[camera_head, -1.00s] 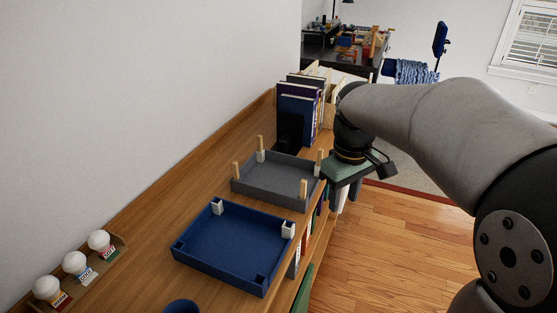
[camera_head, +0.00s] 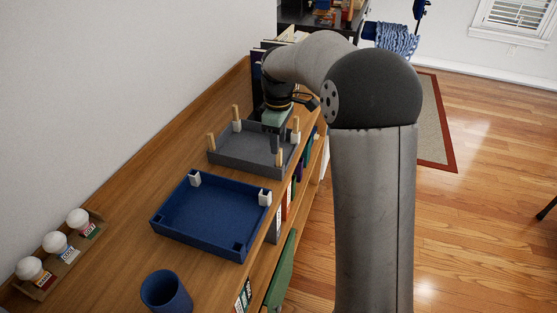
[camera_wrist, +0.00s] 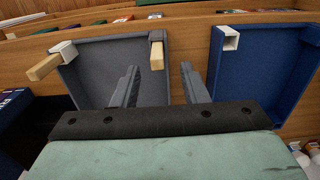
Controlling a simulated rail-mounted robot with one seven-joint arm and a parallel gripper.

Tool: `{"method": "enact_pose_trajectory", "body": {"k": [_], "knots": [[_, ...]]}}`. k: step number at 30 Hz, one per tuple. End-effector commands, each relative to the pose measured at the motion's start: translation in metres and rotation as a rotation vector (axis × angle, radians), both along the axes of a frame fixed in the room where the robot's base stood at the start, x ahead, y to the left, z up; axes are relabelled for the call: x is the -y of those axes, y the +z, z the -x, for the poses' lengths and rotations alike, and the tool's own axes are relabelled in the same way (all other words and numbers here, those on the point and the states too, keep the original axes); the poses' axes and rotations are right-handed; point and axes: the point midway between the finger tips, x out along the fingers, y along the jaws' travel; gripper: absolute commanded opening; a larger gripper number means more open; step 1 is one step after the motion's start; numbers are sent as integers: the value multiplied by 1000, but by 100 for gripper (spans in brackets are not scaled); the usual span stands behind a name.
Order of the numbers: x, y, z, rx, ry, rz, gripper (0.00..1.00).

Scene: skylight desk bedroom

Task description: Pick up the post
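The grey tray (camera_head: 225,158) on the wooden desk has upright pale wooden posts at its corners: back (camera_head: 236,112), left (camera_head: 211,142), right (camera_head: 296,128) and front (camera_head: 279,158). My gripper (camera_head: 275,148) is over the grey tray, pointing down. In the wrist view my gripper (camera_wrist: 159,68) is open, with both fingers apart. Another post (camera_wrist: 44,67) stands further left at a white socket. The remaining posts are hidden in the wrist view.
A blue tray (camera_head: 205,243) with white sockets (camera_head: 195,178) and no posts sits nearer. A blue cup (camera_head: 166,291) and a rack of white-topped jars (camera_head: 55,242) stand on the desk. Books (camera_head: 257,70) stand at the far end. The wall borders the left side.

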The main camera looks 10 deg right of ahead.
Motion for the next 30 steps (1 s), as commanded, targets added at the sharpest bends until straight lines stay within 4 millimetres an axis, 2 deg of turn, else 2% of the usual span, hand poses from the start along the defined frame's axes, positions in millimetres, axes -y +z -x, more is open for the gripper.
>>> {"method": "enact_pose_trajectory", "body": {"k": [3, 8, 15, 18, 26, 29, 30], "knots": [[0, -13, 0, -2, 0, 0, 40], [0, -22, 0, -1, -1, 0, 40], [2, -57, -2, -4, 0, 0, 40], [2, -65, -2, -1, 0, -1, 40], [2, -69, -2, 1, -1, 1, 40], [2, -69, -2, 1, -1, 1, 15], [2, -69, -2, 1, -1, 1, 4]]}}
